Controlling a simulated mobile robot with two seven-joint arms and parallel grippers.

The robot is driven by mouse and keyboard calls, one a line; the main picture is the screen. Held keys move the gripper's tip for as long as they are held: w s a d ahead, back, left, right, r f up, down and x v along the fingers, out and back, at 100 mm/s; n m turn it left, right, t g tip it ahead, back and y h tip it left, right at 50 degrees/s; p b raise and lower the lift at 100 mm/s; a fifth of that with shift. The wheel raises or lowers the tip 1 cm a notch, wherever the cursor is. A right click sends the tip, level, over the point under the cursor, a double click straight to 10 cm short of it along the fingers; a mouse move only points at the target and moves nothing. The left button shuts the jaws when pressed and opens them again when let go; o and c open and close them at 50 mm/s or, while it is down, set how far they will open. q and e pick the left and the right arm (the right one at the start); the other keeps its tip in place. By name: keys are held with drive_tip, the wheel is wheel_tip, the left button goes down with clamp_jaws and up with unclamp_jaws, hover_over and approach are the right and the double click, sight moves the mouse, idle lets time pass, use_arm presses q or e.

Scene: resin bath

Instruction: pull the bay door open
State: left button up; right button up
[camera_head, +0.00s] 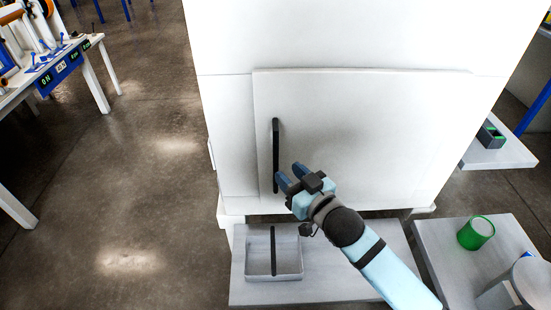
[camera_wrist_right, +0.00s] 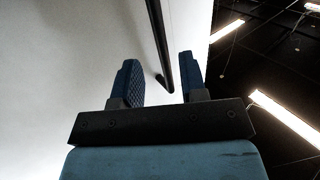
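The bay door (camera_head: 360,140) is a flat white panel on the front of a large white cabinet and looks closed. Its black vertical bar handle (camera_head: 276,150) is near the door's left edge. My right gripper (camera_head: 290,174) is at the lower part of the handle, just right of it in the head view. In the right wrist view, its two blue fingers (camera_wrist_right: 160,80) are open. The lower end of the handle (camera_wrist_right: 159,40) appears in the gap between them; I see no finger clamped on it. My left gripper is not in view.
A grey shallow tray (camera_head: 287,276) with a dark bar in it sits on a low surface below the door. A green cup (camera_head: 475,233) and a grey container (camera_head: 515,288) stand at lower right. Another table (camera_head: 95,85) stands far left. The floor (camera_head: 130,190) between is clear.

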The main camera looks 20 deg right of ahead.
sight(277, 163)
drive_tip(key=x, duration=0.4)
drive_tip(key=shift+a+r, duration=0.15)
drive_tip(key=shift+x, duration=0.75)
clamp_jaws()
